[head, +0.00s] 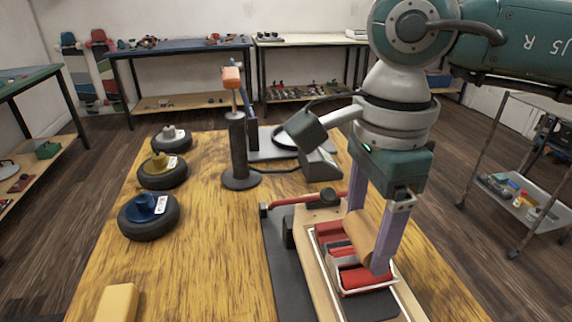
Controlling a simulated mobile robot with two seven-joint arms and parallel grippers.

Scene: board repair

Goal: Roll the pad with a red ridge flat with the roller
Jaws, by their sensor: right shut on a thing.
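My right gripper (367,242) comes down from the upper right with its two purple fingers shut on a tan, rounded piece, which looks like the roller (361,233). It is held low over a white-rimmed tray (394,267) on a wooden board. Red and dark grey pieces lie in the tray. A red raised strip (366,278) shows just below the fingers, and it may be the ridge of the pad. The fingers and the tan piece hide part of the tray, so I cannot tell whether the roller touches the pad. My left gripper is not in view.
A red bar (300,199) with a black knob crosses behind the tray. A dark post (237,150) with an orange top stands farther back. Three black wheels (149,216) line the table's left side. A yellow block (118,302) lies front left. The wood between is clear.

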